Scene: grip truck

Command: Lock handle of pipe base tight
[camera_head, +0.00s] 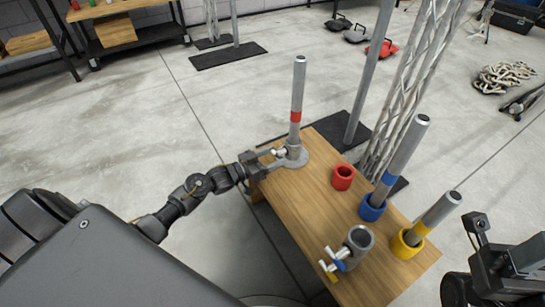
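A grey pipe base (294,157) stands on the far end of the wooden table, with a steel pipe (298,85) with a red band upright in it. A small pale handle (279,152) sticks out of its left side. My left gripper (275,158) is at that handle, with its fingers apart on either side of it. Whether they touch it is too small to tell. A second grey base (358,241), empty, stands at the near end with a blue-and-white handle (336,257). Parts of my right arm show at the lower right; its fingers are not clear.
The wooden table (316,221) also holds an empty red ring (343,177), a blue ring (371,208) with a blue-banded pipe (403,150), and a yellow ring (405,244) with a yellow-banded pipe (436,213). A metal truss (404,90) stands close behind the table.

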